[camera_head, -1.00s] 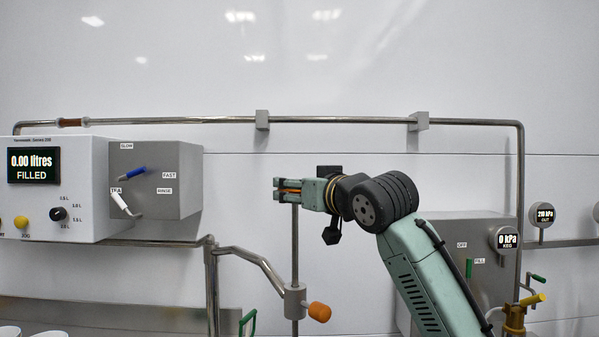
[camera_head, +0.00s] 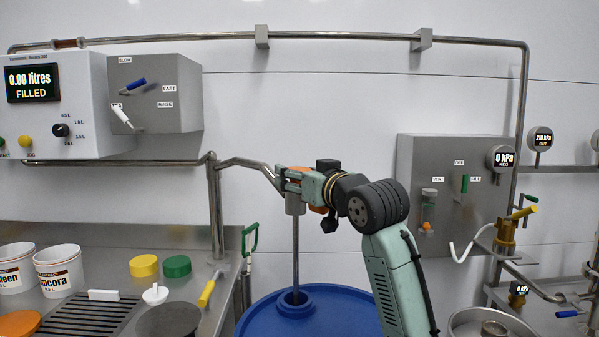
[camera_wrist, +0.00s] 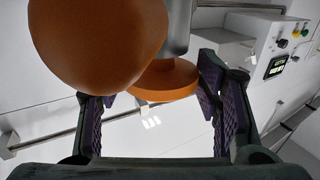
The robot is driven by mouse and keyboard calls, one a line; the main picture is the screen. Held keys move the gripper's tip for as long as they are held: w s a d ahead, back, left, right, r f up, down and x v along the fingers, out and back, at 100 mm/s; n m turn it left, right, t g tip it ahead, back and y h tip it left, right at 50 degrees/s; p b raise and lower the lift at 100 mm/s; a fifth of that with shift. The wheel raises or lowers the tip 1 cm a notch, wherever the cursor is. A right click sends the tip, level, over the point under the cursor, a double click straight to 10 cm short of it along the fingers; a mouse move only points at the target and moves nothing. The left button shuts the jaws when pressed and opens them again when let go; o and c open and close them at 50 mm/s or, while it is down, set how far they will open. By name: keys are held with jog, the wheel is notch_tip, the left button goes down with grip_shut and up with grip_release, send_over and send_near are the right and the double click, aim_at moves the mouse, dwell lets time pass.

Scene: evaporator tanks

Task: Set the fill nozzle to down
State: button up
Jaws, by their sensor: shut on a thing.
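The fill nozzle is an upright steel pipe (camera_head: 295,248) running through a grey collar (camera_head: 295,204) and down into the bung opening of a blue drum (camera_head: 262,318). My gripper (camera_head: 284,180) is at the top of the pipe, just above the collar. It is shut on an orange disc (camera_wrist: 165,84), which shows between the purple-padded fingers in the wrist view. A larger orange knob (camera_wrist: 98,45) fills the upper left there, close to the camera. In the head view this knob (camera_head: 318,209) is partly hidden behind my gripper.
A steel bench (camera_head: 60,231) with white tubs (camera_head: 58,272) and coloured caps stands at left. A filler control box (camera_head: 55,107) is above it. A keg panel (camera_head: 450,185) with valves and gauges is at right. A horizontal pipe (camera_head: 340,35) crosses the wall above.

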jog(key=shift+f, duration=0.3)
jog(key=o, duration=1.4)
jog(key=shift+o, duration=1.4)
jog(key=shift+r, duration=0.1)
jog(key=v, duration=1.2)
